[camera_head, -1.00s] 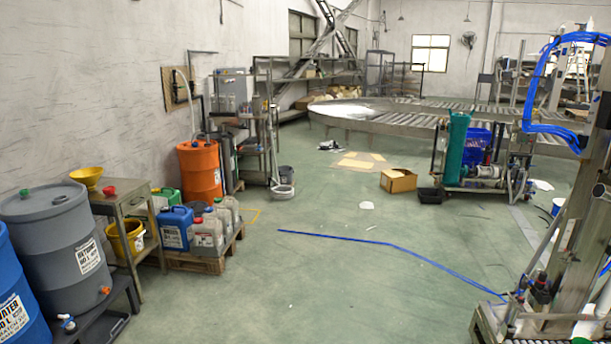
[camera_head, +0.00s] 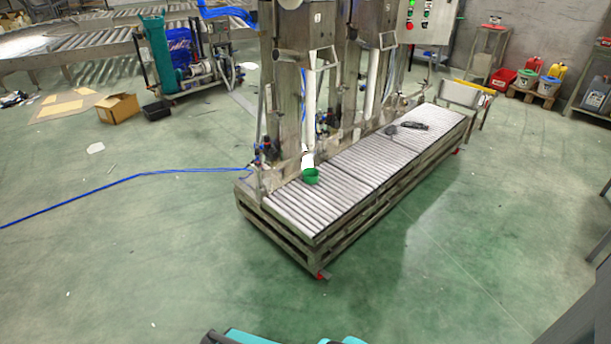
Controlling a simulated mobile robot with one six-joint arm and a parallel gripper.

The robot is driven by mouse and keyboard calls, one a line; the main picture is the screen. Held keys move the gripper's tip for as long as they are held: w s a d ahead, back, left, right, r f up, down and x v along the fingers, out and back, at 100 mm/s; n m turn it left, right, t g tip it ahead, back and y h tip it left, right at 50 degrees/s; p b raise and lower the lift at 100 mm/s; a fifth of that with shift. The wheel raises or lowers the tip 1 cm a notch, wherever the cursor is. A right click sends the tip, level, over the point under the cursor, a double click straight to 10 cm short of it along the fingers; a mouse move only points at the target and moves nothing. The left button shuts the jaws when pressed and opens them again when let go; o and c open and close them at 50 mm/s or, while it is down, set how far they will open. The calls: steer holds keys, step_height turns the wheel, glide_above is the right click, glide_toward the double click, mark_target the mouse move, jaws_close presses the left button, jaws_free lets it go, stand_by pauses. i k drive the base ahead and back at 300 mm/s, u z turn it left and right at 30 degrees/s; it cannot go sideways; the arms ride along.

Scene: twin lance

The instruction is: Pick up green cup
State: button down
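A small green cup (camera_head: 310,176) stands on the near left end of a low roller conveyor (camera_head: 335,215), close to the base of a metal filling machine. A white vertical tube (camera_head: 308,120) comes down just behind the cup. My gripper does not show clearly. Teal and dark parts at the bottom edge may belong to my own body, but I cannot tell. Nothing is seen touching the cup except the rollers under it.
Dark tools (camera_head: 408,126) lie farther along the rollers. A blue hose (camera_head: 130,178) runs over the floor to the machine. A cardboard box (camera_head: 117,107) and a black tray (camera_head: 157,109) stand back left. Green floor (camera_head: 170,265) in front of the conveyor is clear.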

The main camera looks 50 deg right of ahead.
mark_target(311, 174)
steer(key=z, duration=4.8)
steer(key=i, duration=0.1)
steer(key=u, duration=3.1)
steer(key=k, duration=0.6)
steer(key=u, duration=0.15)
steer(key=i, duration=0.6)
steer(key=z, duration=0.05)
